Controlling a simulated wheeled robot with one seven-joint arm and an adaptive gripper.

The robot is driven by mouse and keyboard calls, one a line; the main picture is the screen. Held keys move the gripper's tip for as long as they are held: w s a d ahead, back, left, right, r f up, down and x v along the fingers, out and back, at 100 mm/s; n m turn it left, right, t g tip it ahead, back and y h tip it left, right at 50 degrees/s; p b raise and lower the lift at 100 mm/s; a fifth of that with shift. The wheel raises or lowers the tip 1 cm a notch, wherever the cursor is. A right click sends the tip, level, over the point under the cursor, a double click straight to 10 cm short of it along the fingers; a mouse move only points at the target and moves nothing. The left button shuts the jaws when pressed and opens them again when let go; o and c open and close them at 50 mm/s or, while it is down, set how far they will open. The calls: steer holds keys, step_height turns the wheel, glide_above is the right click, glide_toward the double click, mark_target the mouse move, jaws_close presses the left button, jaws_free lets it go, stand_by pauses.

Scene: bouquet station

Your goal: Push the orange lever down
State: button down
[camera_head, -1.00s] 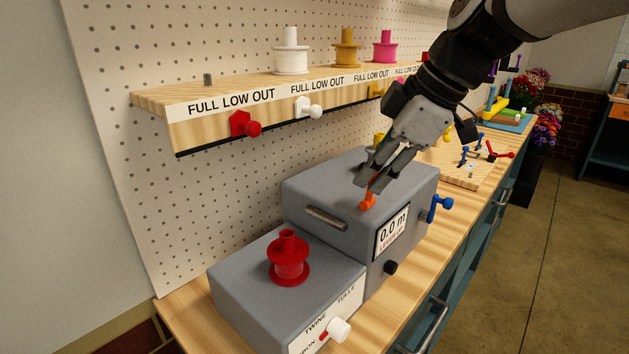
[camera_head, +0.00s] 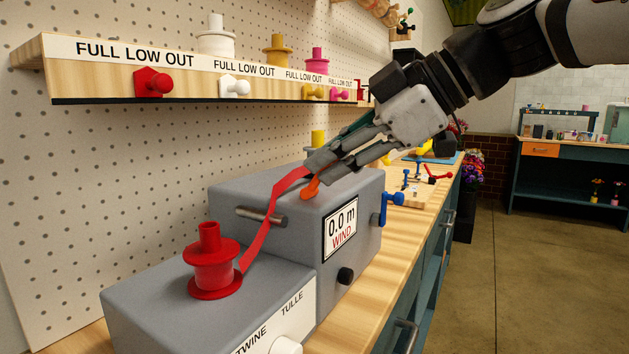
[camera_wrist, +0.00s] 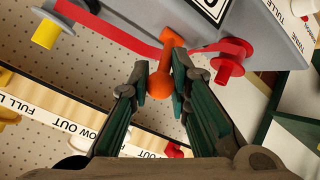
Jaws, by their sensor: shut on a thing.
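The orange lever (camera_head: 311,190) is on top of the grey winding box (camera_head: 260,193), near the display edge. In the wrist view, the lever (camera_wrist: 162,82) has a round knob and lies between my fingers. My gripper (camera_head: 320,173) reaches down from the right and is shut on the lever; its fingertips (camera_wrist: 160,68) sit on both sides of the shaft. The fingers hide part of the lever in the head view. The display (camera_head: 340,228) reads "0.0 m WIND". A red ribbon (camera_head: 268,232) runs from the red spool (camera_head: 214,265) over the box, passing behind the lever.
A blue crank (camera_head: 391,204) sticks out from the box's right side, with a black knob (camera_head: 345,276) below the display. A shelf (camera_head: 110,84) with spools and coloured knobs hangs on the pegboard behind.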

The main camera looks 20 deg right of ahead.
steer(key=shift+s+d+f+t+y+b, duration=0.15)
steer(key=shift+t+y+b, duration=0.15)
steer(key=shift+b, duration=0.65)
steer(key=c, duration=1.5)
jaws_free()
steer(key=shift+o, duration=0.2)
steer(key=v, duration=1.2)
